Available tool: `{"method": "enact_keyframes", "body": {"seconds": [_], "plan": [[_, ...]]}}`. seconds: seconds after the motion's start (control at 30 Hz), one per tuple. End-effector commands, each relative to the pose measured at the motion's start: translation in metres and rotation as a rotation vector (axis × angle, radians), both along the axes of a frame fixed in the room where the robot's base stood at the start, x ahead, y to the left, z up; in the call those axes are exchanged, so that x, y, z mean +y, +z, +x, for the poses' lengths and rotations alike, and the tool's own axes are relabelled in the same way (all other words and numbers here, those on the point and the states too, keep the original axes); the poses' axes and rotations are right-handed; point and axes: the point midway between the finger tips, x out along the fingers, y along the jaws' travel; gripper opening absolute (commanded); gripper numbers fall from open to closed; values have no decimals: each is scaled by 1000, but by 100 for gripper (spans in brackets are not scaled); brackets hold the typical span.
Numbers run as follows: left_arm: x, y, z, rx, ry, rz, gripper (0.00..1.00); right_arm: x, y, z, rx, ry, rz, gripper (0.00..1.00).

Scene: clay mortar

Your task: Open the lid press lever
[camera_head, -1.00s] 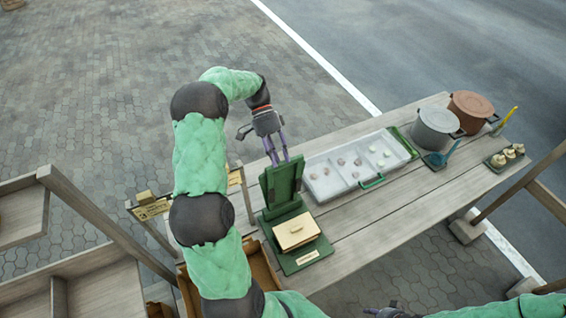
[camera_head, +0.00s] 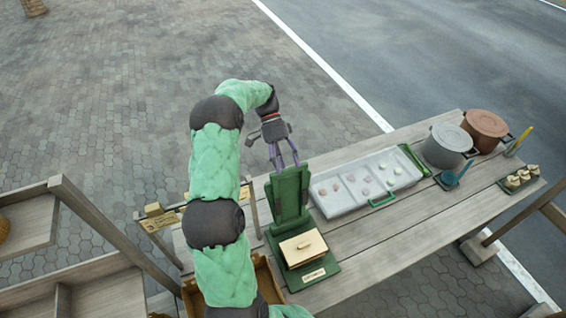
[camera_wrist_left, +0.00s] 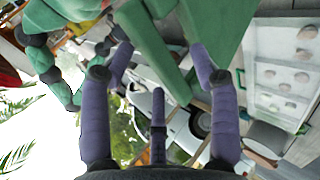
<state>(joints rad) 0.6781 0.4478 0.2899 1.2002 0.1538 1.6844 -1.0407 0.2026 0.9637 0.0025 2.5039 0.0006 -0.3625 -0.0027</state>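The green lid press (camera_head: 318,279) stands at the near left end of the wooden table. Its green lid panel with the lever (camera_head: 290,195) is raised at the back, clear of a beige block (camera_head: 302,247) on the base. My left gripper (camera_head: 285,165) is at the top edge of the raised panel, its purple fingers pointing down. In the left wrist view the fingers (camera_wrist_left: 158,55) are spread, with a green bar of the press (camera_wrist_left: 152,45) between them. I cannot tell whether they touch it. My right gripper is out of view.
A white tray (camera_head: 335,207) with small pale pieces lies right of the press. A grey pot (camera_head: 447,147), a brown pot (camera_head: 485,131) and a small tray of pale pieces (camera_head: 512,183) stand farther right. The table front (camera_head: 400,240) is clear.

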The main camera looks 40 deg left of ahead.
Motion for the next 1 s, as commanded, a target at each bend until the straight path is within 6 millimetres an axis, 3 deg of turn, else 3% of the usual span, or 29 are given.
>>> {"method": "enact_keyframes", "body": {"seconds": [0.03,1.0], "plan": [[-1,-24,-9,32,-10,-2,57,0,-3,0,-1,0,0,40],[0,-15,-5,21,-7,2,57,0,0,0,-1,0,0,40]]}}
